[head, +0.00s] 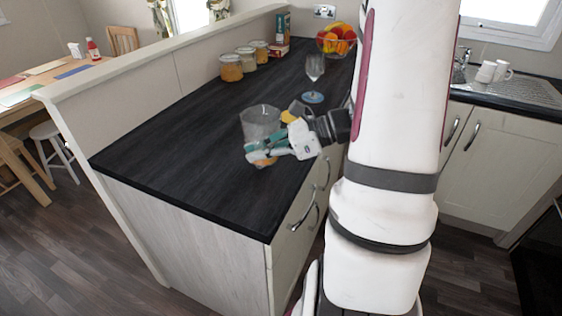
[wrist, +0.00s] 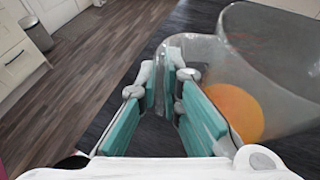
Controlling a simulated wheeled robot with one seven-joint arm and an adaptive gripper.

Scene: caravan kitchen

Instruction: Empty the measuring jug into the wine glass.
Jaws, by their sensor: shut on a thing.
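The measuring jug (head: 260,122) is a clear, greyish vessel over the dark worktop, near the middle in the head view. In the wrist view the jug (wrist: 285,75) fills the right side, with an orange content (wrist: 236,108) low inside it. My gripper (head: 262,151) is at the jug's near side, its teal-padded fingers (wrist: 172,95) closed on the jug's handle, which is mostly hidden between them. Whether the jug touches the worktop is unclear.
Several jars (head: 231,68) stand along the low wall at the back left. A fruit bowl (head: 337,42) and small boxes (head: 278,49) are at the far end. The worktop (head: 190,140) is bare left of the jug. White mugs (head: 494,71) stand by the sink.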

